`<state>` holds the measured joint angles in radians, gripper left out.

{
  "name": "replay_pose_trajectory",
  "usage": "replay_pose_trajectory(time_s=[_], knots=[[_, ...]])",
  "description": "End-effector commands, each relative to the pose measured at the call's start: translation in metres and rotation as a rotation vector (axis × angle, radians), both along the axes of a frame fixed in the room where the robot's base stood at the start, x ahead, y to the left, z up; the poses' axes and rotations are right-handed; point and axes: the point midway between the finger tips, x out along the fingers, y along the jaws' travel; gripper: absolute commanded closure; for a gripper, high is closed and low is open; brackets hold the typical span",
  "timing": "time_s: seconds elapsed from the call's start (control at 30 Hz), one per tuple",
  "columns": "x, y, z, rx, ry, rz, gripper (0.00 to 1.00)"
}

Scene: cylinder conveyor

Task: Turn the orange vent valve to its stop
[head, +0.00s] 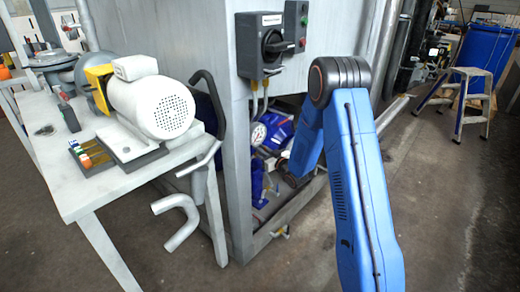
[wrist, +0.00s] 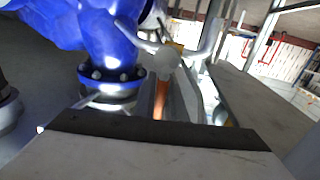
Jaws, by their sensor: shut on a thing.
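In the wrist view my gripper (wrist: 168,84) reaches away from its wide pale body with a dark edge in the foreground. A narrow orange strip, which I take for the vent valve (wrist: 159,101), shows between its grey fingers. The gripper is shut on it; the exact contact and how far the valve is turned are hard to tell. A rounded grey end sits just beyond the fingers. In the head view my blue arm bends down into the open lower part of the grey frame, and the gripper and valve cannot be made out there.
A blue flanged pipe body (wrist: 112,55) stands close on the left in the wrist view. In the head view, a round gauge (head: 258,134) and the grey frame post (head: 238,190) are near my arm. A table (head: 62,180) with a motor (head: 160,105) stands left.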

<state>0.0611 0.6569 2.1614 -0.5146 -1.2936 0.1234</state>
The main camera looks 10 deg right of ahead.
Motion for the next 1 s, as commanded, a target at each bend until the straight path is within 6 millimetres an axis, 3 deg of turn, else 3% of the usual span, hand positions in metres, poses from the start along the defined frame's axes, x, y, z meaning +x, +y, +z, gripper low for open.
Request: replay_pose_trajectory(time_s=[1.0], knots=[[-0.022,0.029,-0.011,-0.620,-0.450,0.000,1.00]])
